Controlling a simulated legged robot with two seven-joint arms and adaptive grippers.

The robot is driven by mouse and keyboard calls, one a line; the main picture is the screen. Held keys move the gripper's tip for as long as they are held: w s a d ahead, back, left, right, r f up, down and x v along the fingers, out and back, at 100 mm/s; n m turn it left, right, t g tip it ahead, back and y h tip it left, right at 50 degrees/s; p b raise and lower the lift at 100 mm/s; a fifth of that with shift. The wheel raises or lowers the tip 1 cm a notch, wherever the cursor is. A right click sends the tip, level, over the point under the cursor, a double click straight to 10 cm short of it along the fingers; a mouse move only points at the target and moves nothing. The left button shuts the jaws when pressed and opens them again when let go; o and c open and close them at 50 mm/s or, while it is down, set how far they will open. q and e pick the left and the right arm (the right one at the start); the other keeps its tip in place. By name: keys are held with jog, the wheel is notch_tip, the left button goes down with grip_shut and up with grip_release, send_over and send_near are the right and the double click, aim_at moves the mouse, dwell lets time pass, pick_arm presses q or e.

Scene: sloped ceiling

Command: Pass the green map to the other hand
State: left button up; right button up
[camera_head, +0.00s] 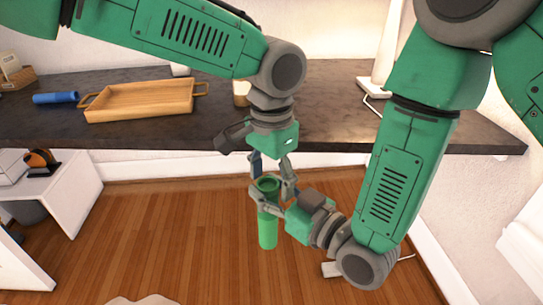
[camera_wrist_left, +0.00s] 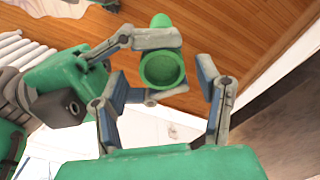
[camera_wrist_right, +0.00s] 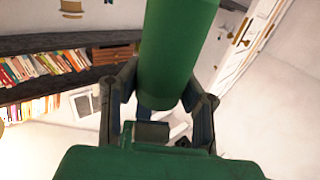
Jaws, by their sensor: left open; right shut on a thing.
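The green map (camera_head: 268,228) is a rolled green tube. It hangs upright in front of the counter, above the floor. My right gripper (camera_head: 267,194) is shut on its upper part; in the right wrist view the green map (camera_wrist_right: 176,50) stands between the fingers (camera_wrist_right: 157,95). My left gripper (camera_head: 271,167) is above, pointing down, with open fingers near the tube's top end. In the left wrist view the tube's round end (camera_wrist_left: 162,70) shows between and beyond the open left fingers (camera_wrist_left: 165,92). I cannot tell whether the left fingers touch it.
The dark counter (camera_head: 330,125) runs behind the arms. On it are a wooden tray (camera_head: 140,101), a blue roll (camera_head: 55,98) and a small cup (camera_head: 241,94). A white shelf unit (camera_head: 60,195) stands at the left. The wooden floor (camera_head: 170,235) below is open.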

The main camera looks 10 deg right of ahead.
aim_at(268, 216)
pick_arm(q)
jog(key=shift+f, duration=1.85)
jog(key=c, duration=1.2)
pick_arm(e)
jog(key=shift+c, duration=0.2)
jog(key=o, duration=1.2)
